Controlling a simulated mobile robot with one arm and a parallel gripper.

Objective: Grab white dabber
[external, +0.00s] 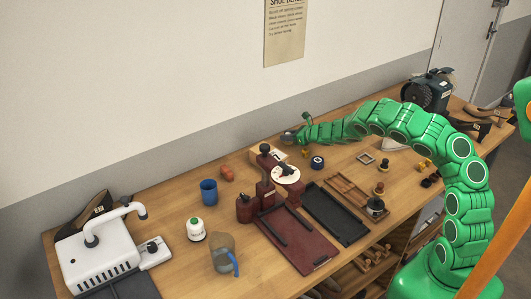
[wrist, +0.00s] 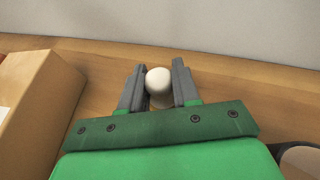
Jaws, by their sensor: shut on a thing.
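The white dabber (wrist: 158,80) has a rounded, off-white top and sits between the two grey fingers of my gripper (wrist: 158,66) in the wrist view. The fingers are shut on it, one on each side. Its lower part is mostly hidden, and I cannot tell whether it still touches the wooden bench. In the external view my gripper (external: 291,136) is at the back of the bench, near the wall, behind a box; the dabber cannot be made out there.
A tan box (wrist: 38,105) stands close to the left of my gripper. A dark-rimmed round thing (wrist: 301,158) is at lower right. The bench also holds a blue cup (external: 209,191), a white-and-green container (external: 195,230), a dark red mat (external: 304,245) and a black tray (external: 337,214).

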